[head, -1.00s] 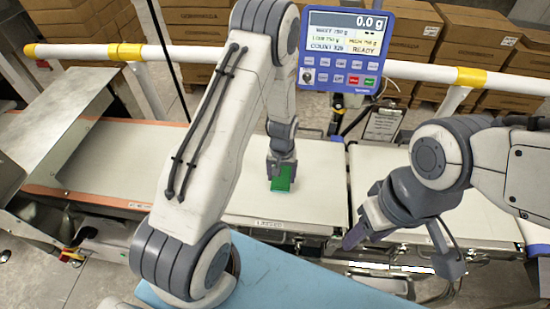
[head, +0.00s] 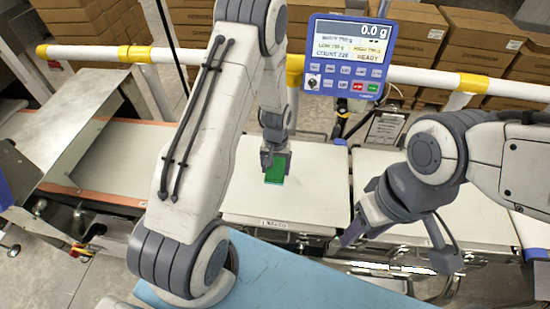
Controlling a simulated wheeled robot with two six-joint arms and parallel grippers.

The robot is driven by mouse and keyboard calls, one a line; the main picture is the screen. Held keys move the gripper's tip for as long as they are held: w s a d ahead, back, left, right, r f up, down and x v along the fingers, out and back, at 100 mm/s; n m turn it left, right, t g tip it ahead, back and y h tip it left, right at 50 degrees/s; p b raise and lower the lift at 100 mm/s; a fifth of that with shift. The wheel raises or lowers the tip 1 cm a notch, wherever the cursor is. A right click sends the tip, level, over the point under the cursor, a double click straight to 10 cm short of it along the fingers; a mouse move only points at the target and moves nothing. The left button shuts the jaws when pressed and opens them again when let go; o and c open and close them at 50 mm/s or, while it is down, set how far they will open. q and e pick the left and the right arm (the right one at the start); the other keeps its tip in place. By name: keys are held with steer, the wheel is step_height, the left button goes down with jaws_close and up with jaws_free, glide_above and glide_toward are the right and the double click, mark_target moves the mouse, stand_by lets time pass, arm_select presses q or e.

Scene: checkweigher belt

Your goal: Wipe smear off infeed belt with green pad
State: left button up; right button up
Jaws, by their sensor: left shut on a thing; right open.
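My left gripper (head: 275,155) is shut on the green pad (head: 275,173). The pad is at the weigh section's pale belt (head: 310,200), towards its far left part; I cannot tell whether it touches the surface. The infeed belt (head: 130,150), with an orange edge strip, lies to the left, partly behind my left arm. No smear shows on the visible belt; my arm may hide it. My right gripper (head: 362,222) is open and empty, above the near edge between the middle and right belt sections.
A blue display unit (head: 348,58) reading 0.0 g stands behind the belt. A white and yellow rail (head: 420,72) runs across the back, with cardboard boxes beyond. A sloped metal plate (head: 75,130) stands at the left. A blue surface (head: 280,275) is at the front.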

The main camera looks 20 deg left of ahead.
arm_select(q)
steer(key=shift+r+p, duration=0.8)
steer(key=shift+r, duration=0.65)
